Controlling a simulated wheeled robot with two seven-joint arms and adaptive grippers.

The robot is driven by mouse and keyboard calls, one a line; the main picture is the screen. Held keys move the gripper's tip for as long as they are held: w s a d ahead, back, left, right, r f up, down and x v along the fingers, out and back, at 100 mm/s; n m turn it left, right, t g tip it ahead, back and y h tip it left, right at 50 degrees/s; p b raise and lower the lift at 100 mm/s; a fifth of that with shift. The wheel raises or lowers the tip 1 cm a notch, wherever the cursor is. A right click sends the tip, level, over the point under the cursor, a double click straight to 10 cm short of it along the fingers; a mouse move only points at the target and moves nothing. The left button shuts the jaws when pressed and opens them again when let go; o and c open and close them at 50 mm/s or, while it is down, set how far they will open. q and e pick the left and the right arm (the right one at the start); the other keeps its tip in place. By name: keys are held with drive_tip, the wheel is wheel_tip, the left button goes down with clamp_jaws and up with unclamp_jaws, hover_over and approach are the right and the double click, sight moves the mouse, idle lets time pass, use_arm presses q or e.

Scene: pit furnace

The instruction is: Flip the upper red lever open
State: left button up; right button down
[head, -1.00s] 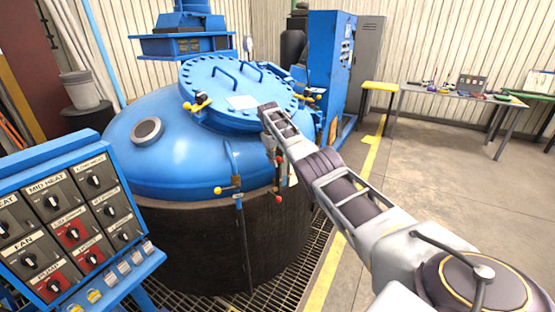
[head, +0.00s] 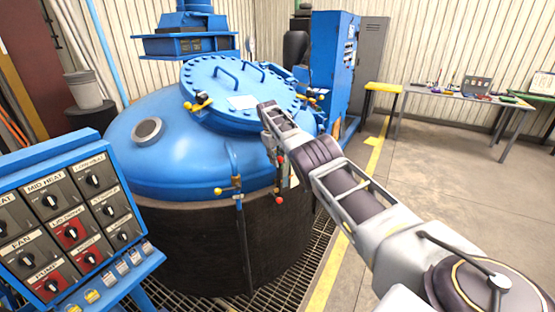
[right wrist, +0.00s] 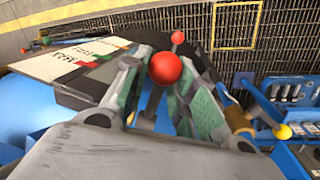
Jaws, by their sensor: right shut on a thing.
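The upper red lever's ball knob (head: 281,160) shows on the side of the blue furnace vessel (head: 190,160), just below my right gripper (head: 272,150). In the right wrist view the same red knob (right wrist: 166,67) sits between the two fingers of my right gripper (right wrist: 163,95), which is shut on the lever. The lever's shaft is mostly hidden by the fingers. A lower red knob (head: 279,199) hangs below it and also shows behind it in the right wrist view (right wrist: 178,37). My left gripper is not in view.
A yellow-knobbed handle (head: 228,190) is left of the red levers. A lettered sign plate (right wrist: 75,55) lies close to the gripper. The control panel (head: 70,220) stands at the left front. Open floor (head: 440,170) lies to the right.

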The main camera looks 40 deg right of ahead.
drive_tip(key=c, duration=1.5)
unclamp_jaws()
drive_tip(key=shift+o, duration=0.2)
drive_tip(key=shift+r, duration=0.2)
wheel_tip(320, 180, up, 11)
drive_tip(key=a, duration=0.2)
drive_tip(key=shift+a+r, duration=0.15)
drive_tip(key=shift+r, duration=0.05)
drive_tip(key=shift+w, duration=0.15)
